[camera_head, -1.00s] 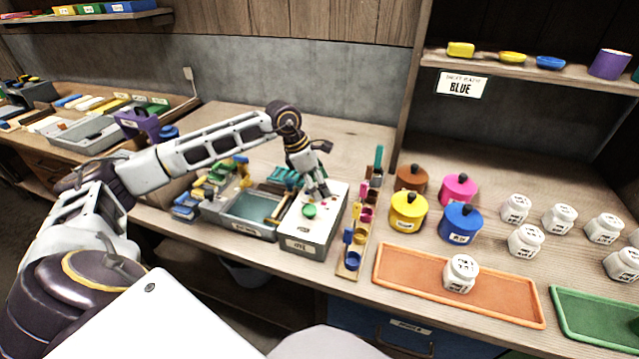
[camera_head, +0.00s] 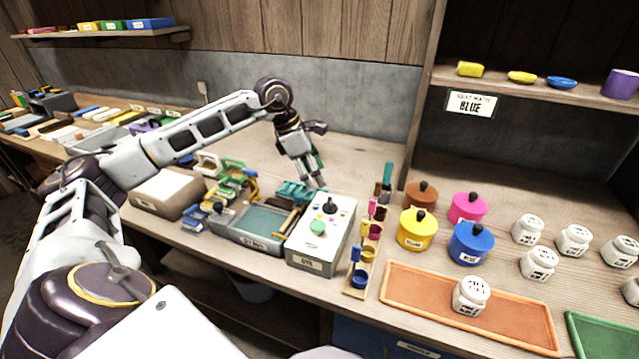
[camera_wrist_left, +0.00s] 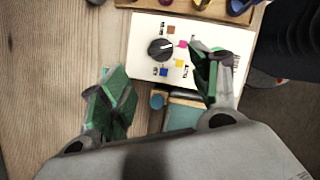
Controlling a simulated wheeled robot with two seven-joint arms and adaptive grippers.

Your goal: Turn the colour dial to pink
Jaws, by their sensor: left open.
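The white control box (camera_head: 316,262) stands on the bench with a black colour dial (camera_head: 330,206) and a green button (camera_head: 317,228) on top. A light mark on the dial appears to face the pink square. My left gripper (camera_head: 318,184) is open and empty just behind and above the box, apart from the dial; its green fingers (camera_wrist_left: 160,85) are spread in the wrist view. My right gripper is not in view.
A grey tray (camera_head: 255,242) stands left of the box, and a wooden rack with small coloured cups (camera_head: 362,278) stands close on its right. Several coloured lidded pots and white jars stand further right. A sign (camera_head: 470,103) reads BLUE.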

